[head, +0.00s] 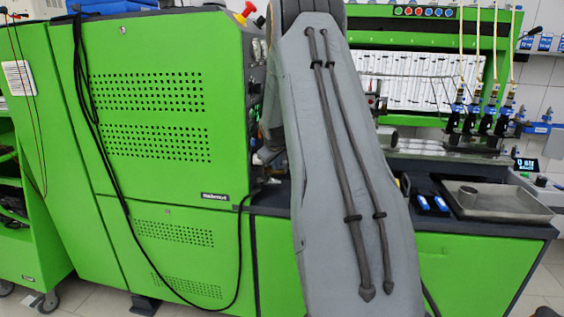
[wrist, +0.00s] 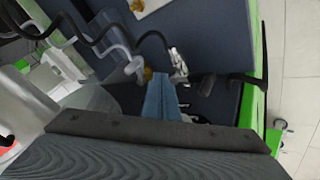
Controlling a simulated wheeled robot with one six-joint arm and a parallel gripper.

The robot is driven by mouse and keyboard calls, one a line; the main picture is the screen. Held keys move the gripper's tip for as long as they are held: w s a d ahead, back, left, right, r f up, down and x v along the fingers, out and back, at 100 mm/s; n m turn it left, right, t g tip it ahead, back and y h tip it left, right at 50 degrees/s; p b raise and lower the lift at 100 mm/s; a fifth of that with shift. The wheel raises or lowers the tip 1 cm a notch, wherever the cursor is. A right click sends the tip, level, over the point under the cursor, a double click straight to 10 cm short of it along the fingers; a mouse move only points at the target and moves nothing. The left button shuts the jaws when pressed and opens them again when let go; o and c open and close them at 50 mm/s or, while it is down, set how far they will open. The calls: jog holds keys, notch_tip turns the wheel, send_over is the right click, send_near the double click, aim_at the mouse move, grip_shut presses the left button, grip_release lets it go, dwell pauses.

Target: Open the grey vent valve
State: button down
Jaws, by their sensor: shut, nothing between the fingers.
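I cannot clearly pick out the grey vent valve in either view. In the wrist view my gripper (wrist: 161,80) is shut and empty, its blue fingers together over the bench top. Just beyond the fingertips is a small silvery metal fitting (wrist: 178,64), with a brass-coloured piece to its left. A small dark grey part (wrist: 207,86) lies right of the fingers; I cannot tell whether it is the valve. In the head view my grey arm fills the middle and hides my gripper and the bench behind it.
A green perforated cabinet (head: 165,120) with hanging black cables stands left. At right are a metal tray (head: 495,203), two blue-and-white items (head: 432,203), a small display (head: 526,164) and several injectors (head: 485,122). Black hoses (wrist: 95,38) and a pale cylinder (wrist: 25,105) lie left of my gripper.

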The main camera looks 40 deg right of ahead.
aim_at(285, 165)
jog(key=shift+w+d+f+p, duration=0.1)
jog(key=shift+w+d+p, duration=0.2)
jog(key=shift+d, duration=0.4)
jog(key=shift+w+d+f+p, duration=0.1)
jog(key=shift+d+p, duration=0.35)
jog(key=shift+d, duration=0.2)
jog(key=shift+w+d+p, duration=0.15)
jog(key=shift+d+p, duration=0.2)
jog(key=shift+d, duration=0.35)
jog(key=shift+d, duration=0.1)
jog(key=shift+s+d+p, duration=0.2)
jog(key=shift+d+p, duration=0.2)
jog(key=shift+d, duration=0.2)
jog(key=shift+w+d, duration=0.2)
jog(key=shift+d, duration=2)
